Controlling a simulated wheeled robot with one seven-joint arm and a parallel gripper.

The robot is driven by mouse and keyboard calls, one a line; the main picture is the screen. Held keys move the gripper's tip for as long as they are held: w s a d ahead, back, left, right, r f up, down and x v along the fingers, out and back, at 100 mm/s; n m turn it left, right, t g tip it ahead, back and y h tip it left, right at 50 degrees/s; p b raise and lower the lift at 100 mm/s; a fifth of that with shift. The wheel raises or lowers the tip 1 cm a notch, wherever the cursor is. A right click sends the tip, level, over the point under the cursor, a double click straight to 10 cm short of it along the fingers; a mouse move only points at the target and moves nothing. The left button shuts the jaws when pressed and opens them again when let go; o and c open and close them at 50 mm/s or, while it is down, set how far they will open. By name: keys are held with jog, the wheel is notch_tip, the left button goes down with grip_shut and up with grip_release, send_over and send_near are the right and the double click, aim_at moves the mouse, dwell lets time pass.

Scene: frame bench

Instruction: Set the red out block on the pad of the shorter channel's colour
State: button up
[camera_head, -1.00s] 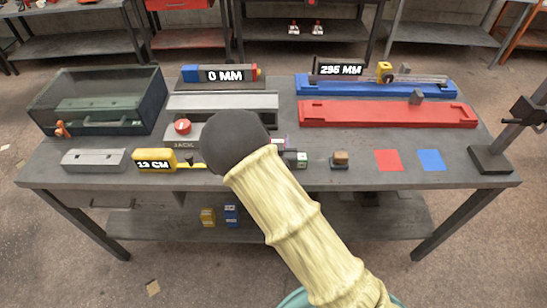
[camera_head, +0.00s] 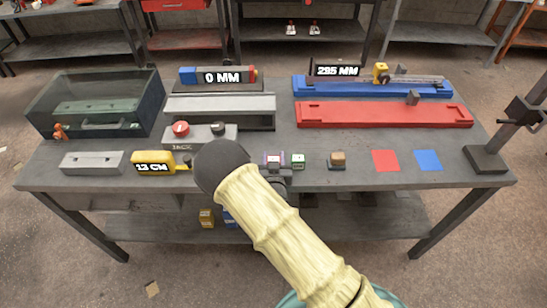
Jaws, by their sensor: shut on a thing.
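My gripper (camera_head: 279,171) is partly hidden by my arm at the bench's front middle. It is shut on a small pinkish-purple and white block (camera_head: 272,158), low over or at the bench top; I cannot read its marking. A green and white block (camera_head: 298,161) is just right of it. A brown block (camera_head: 338,157) sits on a dark base further right. The red pad (camera_head: 386,160) and blue pad (camera_head: 428,160) lie flat and bare. The blue channel (camera_head: 330,90) lies at the back, the red channel (camera_head: 340,114) in front of it.
A 295 MM display (camera_head: 336,70) and yellow slider (camera_head: 381,72) stand at the blue channel. A dark stand (camera_head: 487,158) is at the right.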

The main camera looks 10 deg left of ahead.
jog(key=shift+f, duration=0.15)
jog(key=o, duration=1)
jog(key=shift+s, duration=0.15)
jog(key=b+v, duration=0.2)
jog(key=v, duration=0.9)
jog(key=shift+s+d+r, duration=0.2)
jog(key=shift+s+r, duration=0.05)
jog(key=shift+s, duration=0.1)
